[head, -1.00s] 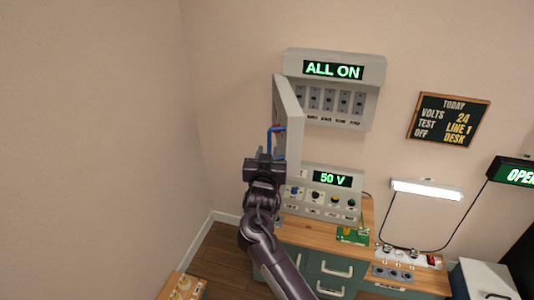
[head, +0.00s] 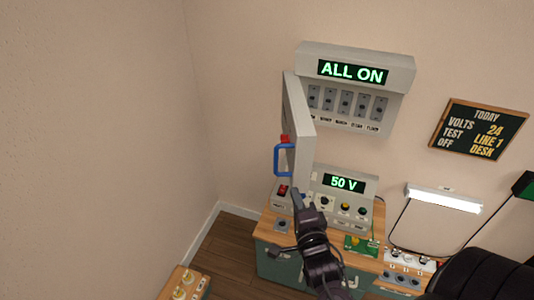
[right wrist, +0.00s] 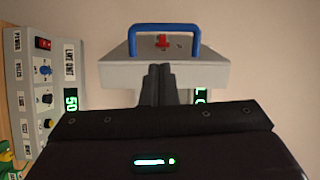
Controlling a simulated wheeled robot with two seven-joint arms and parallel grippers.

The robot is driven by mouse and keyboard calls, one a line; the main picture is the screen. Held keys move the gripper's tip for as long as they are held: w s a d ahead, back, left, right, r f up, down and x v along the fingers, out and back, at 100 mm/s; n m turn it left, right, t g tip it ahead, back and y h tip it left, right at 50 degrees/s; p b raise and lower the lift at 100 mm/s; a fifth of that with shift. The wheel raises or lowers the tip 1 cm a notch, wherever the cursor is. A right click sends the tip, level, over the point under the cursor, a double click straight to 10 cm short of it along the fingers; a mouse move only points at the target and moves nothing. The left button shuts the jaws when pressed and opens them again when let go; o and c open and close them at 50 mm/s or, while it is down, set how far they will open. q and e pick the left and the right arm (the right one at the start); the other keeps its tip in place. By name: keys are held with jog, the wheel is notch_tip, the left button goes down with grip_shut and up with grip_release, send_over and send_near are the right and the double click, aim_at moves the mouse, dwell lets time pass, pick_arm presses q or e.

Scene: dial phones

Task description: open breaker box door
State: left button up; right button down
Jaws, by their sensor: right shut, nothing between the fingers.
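The grey breaker box (head: 350,62) hangs on the wall under a green "ALL ON" display, with its row of switches exposed. Its door (head: 298,125) stands swung out at the box's left side. A blue handle (head: 283,160) and a red piece are on the door's outer face; the handle also shows at the top of the right wrist view (right wrist: 165,28). My right gripper (head: 298,194) is shut and empty, just below the door and off the handle. In the right wrist view its fingertips (right wrist: 158,70) overlap the door; contact cannot be told. My left gripper is out of view.
Below the door, a "50 V" control panel (head: 343,184) with knobs and a red switch (head: 283,190) stands on the wooden bench, close to my right gripper. A lamp (head: 443,198) and a power strip (head: 410,261) lie right.

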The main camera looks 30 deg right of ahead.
jog(key=p+x, duration=0.3)
jog(key=x, duration=0.6)
jog(key=shift+w+a+m+y, duration=0.25)
jog(key=shift+a+m+y, duration=0.05)
jog(key=shift+a+m, duration=0.1)
jog(key=shift+r, duration=0.15)
jog(key=w+a+m+h+b, duration=0.1)
jog(key=w+a+h+b, duration=0.1)
jog(key=w+a+b, duration=1)
jog(key=shift+w+m+g+b, duration=0.3)
jog(key=shift+w+g+b, duration=0.15)
jog(key=shift+w, duration=1.8)
jog(key=shift+a, duration=0.15)
